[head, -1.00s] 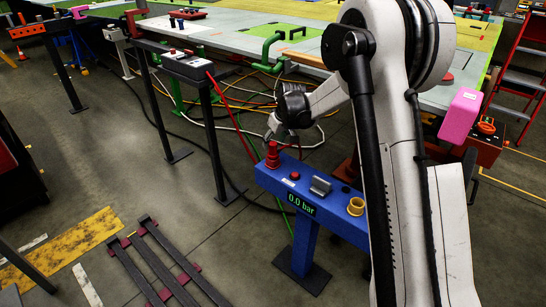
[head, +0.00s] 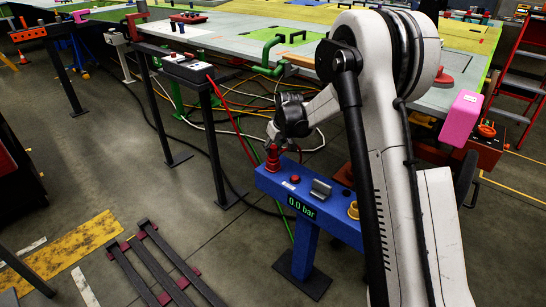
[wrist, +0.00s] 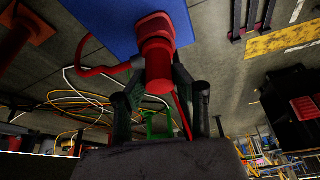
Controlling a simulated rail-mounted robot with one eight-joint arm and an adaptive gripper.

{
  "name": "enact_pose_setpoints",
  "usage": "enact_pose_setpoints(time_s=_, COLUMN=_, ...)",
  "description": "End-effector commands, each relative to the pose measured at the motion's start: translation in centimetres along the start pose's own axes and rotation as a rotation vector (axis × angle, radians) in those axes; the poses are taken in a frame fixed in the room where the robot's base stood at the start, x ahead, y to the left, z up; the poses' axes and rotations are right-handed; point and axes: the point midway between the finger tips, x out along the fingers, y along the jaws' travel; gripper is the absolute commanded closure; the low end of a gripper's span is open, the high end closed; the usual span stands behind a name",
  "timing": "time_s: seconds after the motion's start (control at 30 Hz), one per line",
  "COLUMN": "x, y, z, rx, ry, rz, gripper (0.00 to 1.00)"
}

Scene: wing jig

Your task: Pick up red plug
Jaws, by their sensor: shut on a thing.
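The red plug (head: 272,160) stands on the left end of the blue stand (head: 264,181). In the wrist view the red plug (wrist: 157,62) is between the fingers, with its flange against the blue panel (wrist: 118,22) and a red hose at its left. My gripper (head: 274,143) comes down on the plug from above in the head view. In the wrist view my gripper (wrist: 160,82) is shut on the plug. The exact finger contact is dark and partly hidden.
The blue stand bears a red button (head: 295,179), a grey block (head: 320,189), a "0.0 bar" display (head: 301,207) and a yellow cap (head: 353,211) partly behind my arm. Hoses (head: 245,125) run beneath the large wing table (head: 235,42). Black rails (head: 165,265) lie on the floor.

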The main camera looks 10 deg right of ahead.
Motion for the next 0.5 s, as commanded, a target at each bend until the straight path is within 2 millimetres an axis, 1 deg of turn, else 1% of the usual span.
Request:
enact_pose_setpoints(time_s=0.17, x=-0.2, y=0.0, z=-0.1, rx=0.000, ry=0.000, rz=0.000, gripper=0.99)
enact_pose_setpoints(time_s=0.27, x=-0.8, y=0.0, z=-0.3, rx=0.000, ry=0.000, rz=0.000, gripper=0.99)
enact_pose_setpoints(time_s=0.37, x=-1.7, y=0.0, z=-0.7, rx=0.000, ry=0.000, rz=0.000, gripper=0.99)
enact_pose_setpoints(time_s=0.5, x=-3.8, y=0.0, z=-1.6, rx=0.000, ry=0.000, rz=0.000, gripper=0.99)
